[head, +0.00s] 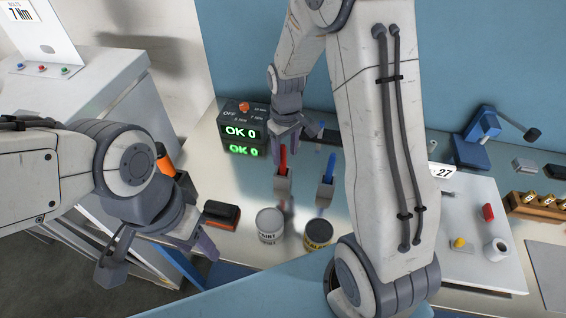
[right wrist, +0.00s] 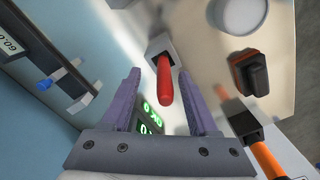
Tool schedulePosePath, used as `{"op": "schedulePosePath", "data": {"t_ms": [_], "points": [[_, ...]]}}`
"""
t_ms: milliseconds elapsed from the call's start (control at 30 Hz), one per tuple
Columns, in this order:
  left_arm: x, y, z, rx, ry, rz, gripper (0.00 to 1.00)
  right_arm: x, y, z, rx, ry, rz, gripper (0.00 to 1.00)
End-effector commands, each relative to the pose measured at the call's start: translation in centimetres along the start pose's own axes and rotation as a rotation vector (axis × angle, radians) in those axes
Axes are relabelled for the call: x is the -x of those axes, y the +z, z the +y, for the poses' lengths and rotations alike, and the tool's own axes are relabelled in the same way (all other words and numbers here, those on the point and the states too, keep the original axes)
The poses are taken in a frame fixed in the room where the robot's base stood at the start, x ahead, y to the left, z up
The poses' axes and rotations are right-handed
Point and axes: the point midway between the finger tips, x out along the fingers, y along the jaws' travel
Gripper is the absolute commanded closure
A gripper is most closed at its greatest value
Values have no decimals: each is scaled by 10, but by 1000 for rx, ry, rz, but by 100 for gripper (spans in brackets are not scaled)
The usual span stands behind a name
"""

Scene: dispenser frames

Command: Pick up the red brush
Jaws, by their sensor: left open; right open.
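The red brush (head: 283,157) stands handle-up in a small grey holder (head: 282,184) on the table. In the right wrist view the red handle (right wrist: 165,82) lies in the gap between the fingers of my right gripper (right wrist: 160,73), with clear space on both sides. In the head view my right gripper (head: 291,142) is open at the handle's upper end. The brush's lower end is hidden in the holder. My left gripper (head: 157,256) is open and empty at the lower left, away from the brush.
A blue brush (head: 328,166) stands in a similar holder to the right. Two cans (head: 270,226) (head: 318,235) stand in front. A black box with green displays (head: 243,131) is behind left. A black and orange block (head: 222,214) lies left. My right arm hides part of the table.

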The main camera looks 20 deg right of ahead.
Motion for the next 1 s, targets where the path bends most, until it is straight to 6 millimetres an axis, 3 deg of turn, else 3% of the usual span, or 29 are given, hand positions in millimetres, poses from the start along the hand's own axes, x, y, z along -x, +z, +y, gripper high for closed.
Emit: {"op": "schedulePosePath", "data": {"t_ms": [333,633,667,800,1000], "points": [[19,-1,1,1,0,0,50,-42,-2,-6,1,-2,-4,40],[19,-1,1,1,0,0,50,-49,-2,-5,0,0,-1,40],[19,-1,1,1,0,0,50,-49,-2,-5,0,-1,-1,48],[19,-1,1,1,0,0,50,-48,-2,-5,0,-1,-1,100],[19,-1,1,1,0,0,50,-48,-2,-5,0,0,-1,100]]}}
